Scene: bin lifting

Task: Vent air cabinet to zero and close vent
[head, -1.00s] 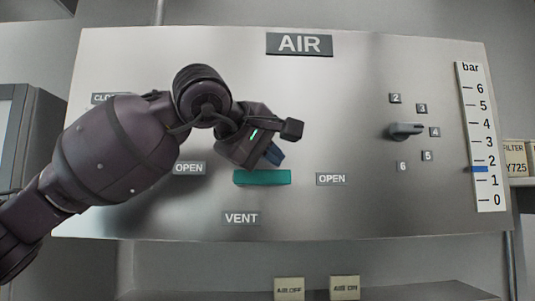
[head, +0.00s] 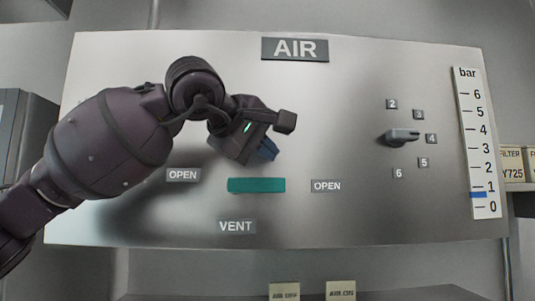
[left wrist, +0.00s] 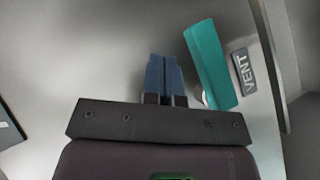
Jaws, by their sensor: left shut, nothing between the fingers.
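The air cabinet (head: 330,120) is a grey metal panel labelled AIR. The teal vent handle (head: 256,185) lies horizontal between two OPEN labels, above the VENT label (head: 236,227). The bar gauge (head: 480,145) has its blue marker (head: 478,195) between 0 and 1, nearer 1. My left gripper (head: 267,150) is shut and empty, just above the handle in the head view. In the left wrist view the blue fingertips (left wrist: 165,75) are together, and the teal handle (left wrist: 209,65) is beside them to the right, apart from them. My right gripper is not in view.
A grey selector knob (head: 401,137) points toward 4 among number labels on the panel's right. AIR OFF and AIR ON labels (head: 341,291) sit below the panel. FILTER boxes (head: 513,164) stand at the right edge. The panel's lower middle is clear.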

